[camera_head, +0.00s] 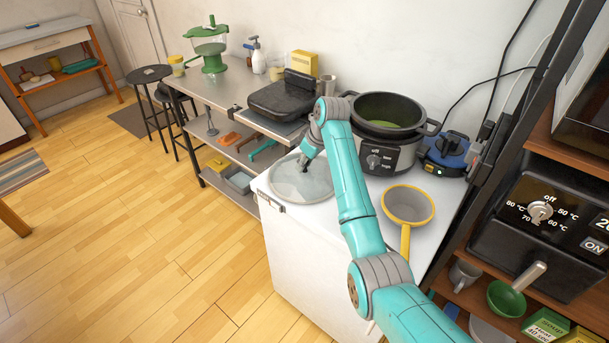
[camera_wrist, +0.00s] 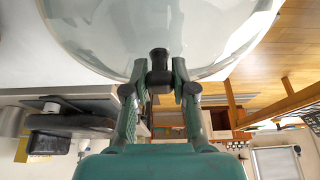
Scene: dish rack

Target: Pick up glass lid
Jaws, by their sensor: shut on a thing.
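The glass lid (camera_head: 301,180) is a round, clear disc with a dark knob, at the left part of the white counter in the head view. In the wrist view the lid (camera_wrist: 160,30) fills the top, with its black knob (camera_wrist: 159,62) between the two fingers. My gripper (camera_wrist: 159,85) is shut on the knob. In the head view my gripper (camera_head: 304,165) reaches down onto the lid from above, and my arm hides part of its right side. I cannot tell whether the lid touches the counter.
A black slow cooker (camera_head: 388,150) stands behind my arm, with its top open. A yellow-rimmed strainer (camera_head: 407,207) lies to the right of my arm. A dark grill (camera_head: 283,95) sits on the metal table behind the lid. A blue appliance (camera_head: 445,155) is at the back right.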

